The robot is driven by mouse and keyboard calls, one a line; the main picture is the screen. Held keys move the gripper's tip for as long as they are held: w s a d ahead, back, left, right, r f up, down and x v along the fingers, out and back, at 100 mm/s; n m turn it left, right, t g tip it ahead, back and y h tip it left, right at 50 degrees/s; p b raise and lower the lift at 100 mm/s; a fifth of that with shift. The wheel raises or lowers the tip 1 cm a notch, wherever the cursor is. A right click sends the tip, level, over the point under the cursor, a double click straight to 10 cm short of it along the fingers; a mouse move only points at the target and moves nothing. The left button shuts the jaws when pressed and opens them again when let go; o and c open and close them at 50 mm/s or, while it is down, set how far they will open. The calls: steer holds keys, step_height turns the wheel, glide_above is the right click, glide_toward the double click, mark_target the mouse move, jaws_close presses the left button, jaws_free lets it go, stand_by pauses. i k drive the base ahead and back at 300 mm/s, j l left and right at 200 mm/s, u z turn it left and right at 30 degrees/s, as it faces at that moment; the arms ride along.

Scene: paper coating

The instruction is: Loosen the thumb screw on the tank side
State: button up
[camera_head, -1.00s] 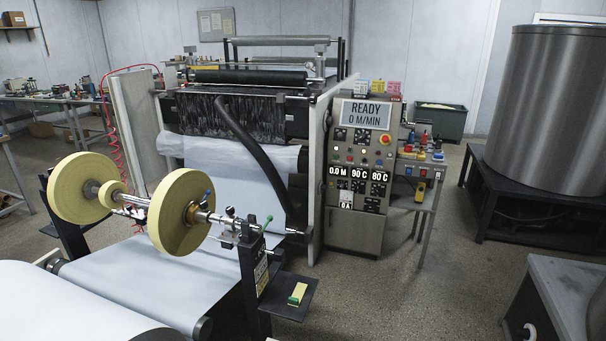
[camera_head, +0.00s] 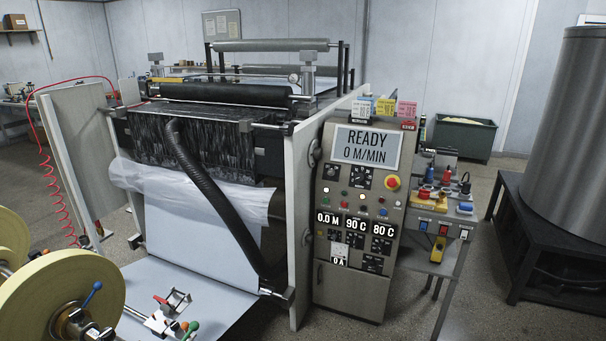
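The coating machine (camera_head: 300,215) stands in the middle. A large grey metal tank (camera_head: 575,140) stands at the right edge. No part is clearly recognisable as the thumb screw at this size. On top of the machine, an upright metal fitting (camera_head: 308,72) sits at the roller end nearer the tank. A similar left fitting (camera_head: 156,66) sits at the far end. The dark roller (camera_head: 225,93) lies between them. My gripper is not in view.
A control panel (camera_head: 360,210) reads READY, 0 M/MIN. A small side table (camera_head: 440,228) holds coloured items. Yellow rolls (camera_head: 65,300) on a shaft fill the lower left. A black hose (camera_head: 215,200) crosses the machine front. Floor shows between the side table and the tank stand (camera_head: 560,235).

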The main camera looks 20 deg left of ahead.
mark_target(77, 316)
steer(key=i+u, duration=0.4)
steer(key=i+l+u, duration=0.1)
steer(key=i+u, duration=0.25)
steer(key=i+l+u, duration=0.2)
steer(key=u, duration=0.2)
steer(key=i+u, duration=0.2)
steer(key=u, duration=0.25)
steer(key=i+u, duration=0.15)
steer(key=u, duration=0.35)
steer(key=i+l+u, duration=0.1)
steer(key=u, duration=0.35)
steer(key=i+l+u, duration=0.2)
steer(key=u, duration=0.25)
steer(key=i+l+u, duration=0.1)
steer(key=u, duration=0.35)
steer(key=l+u, duration=0.35)
steer(key=u, duration=0.15)
steer(key=i+l+u, duration=0.55)
steer(key=l+u, duration=0.3)
steer(key=i+l, duration=0.05)
steer(key=l, duration=0.05)
